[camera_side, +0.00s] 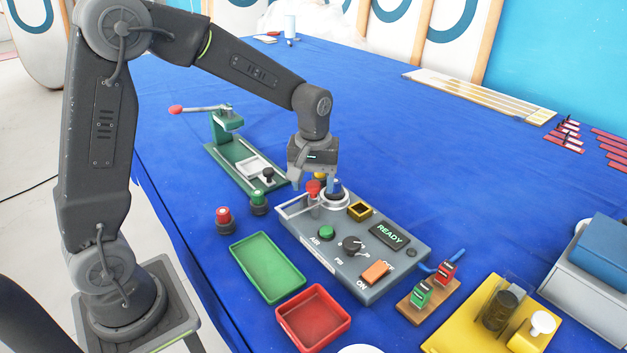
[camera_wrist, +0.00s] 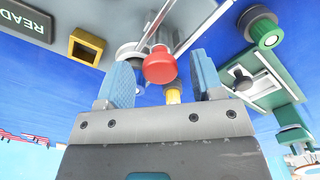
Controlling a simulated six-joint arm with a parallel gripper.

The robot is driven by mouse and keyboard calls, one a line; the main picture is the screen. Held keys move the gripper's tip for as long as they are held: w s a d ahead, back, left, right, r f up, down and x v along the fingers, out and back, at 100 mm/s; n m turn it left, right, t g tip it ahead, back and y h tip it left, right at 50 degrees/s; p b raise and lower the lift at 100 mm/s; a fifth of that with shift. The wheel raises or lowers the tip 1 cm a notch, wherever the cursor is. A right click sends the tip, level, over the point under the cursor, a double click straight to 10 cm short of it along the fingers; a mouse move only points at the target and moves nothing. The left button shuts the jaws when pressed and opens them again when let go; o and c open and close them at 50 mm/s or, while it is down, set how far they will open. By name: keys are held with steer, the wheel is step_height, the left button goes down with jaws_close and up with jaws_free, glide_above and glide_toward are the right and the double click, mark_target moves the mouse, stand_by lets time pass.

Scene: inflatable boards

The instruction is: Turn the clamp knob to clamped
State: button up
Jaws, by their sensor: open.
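My gripper (camera_side: 315,178) is open and points down over the far left end of a grey control panel (camera_side: 335,262). A red round-topped knob (camera_side: 313,188) stands under it. In the wrist view the same red knob (camera_wrist: 160,66) shows between my two blue fingers (camera_wrist: 160,82), with no visible grip on it. A black rotary knob (camera_side: 352,244) sits mid-panel. A smaller black knob (camera_side: 268,174) stands on a green fixture (camera_side: 232,160); it also shows in the wrist view (camera_wrist: 242,80). I cannot tell which one is the clamp knob, nor read its setting.
The panel has a READY display (camera_side: 389,234), a green button (camera_side: 326,232) and an orange switch (camera_side: 375,272). A green tray (camera_side: 240,246) and a red tray (camera_side: 283,315) lie in front. The fixture's red-tipped lever (camera_side: 176,109) sticks out left.

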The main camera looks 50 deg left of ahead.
steer(key=c, duration=0.9)
steer(key=m, duration=0.4)
steer(key=shift+m, duration=0.3)
steer(key=m, duration=0.4)
steer(key=shift+m, duration=0.3)
steer(key=m, duration=0.4)
steer(key=shift+m, duration=2.4)
